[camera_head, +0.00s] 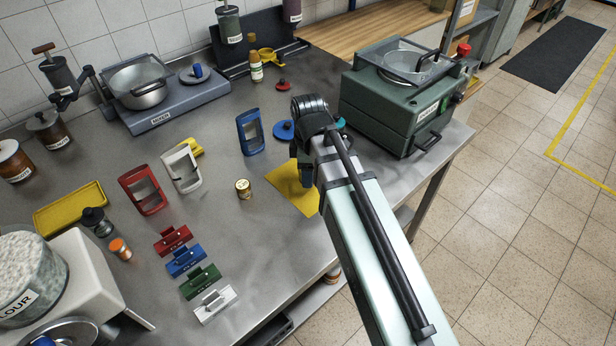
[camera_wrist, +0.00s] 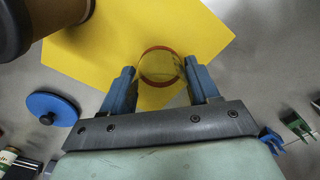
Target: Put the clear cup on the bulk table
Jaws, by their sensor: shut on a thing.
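The clear cup (camera_wrist: 161,66) shows in the wrist view as a round, see-through vessel with an orange-brown rim. My gripper (camera_wrist: 163,82) has its two blue fingers closed on either side of it. The yellow mat (camera_wrist: 190,30) shows below and through the cup; I cannot tell whether the cup touches it. In the head view my gripper (camera_head: 303,176) is over the yellow mat (camera_head: 287,188) near the steel table's right edge, and my arm hides the cup. No label marks the bulk table; a wooden-topped table (camera_head: 362,30) stands at the back.
A green machine (camera_head: 385,112) stands close right of my arm. A blue frame (camera_head: 250,133), blue lid (camera_head: 284,130) and small jar (camera_head: 243,188) are left of or behind my gripper. Red and white frames and several coloured label blocks stand further left. A dark brown round thing (camera_wrist: 35,25) is close in the wrist view.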

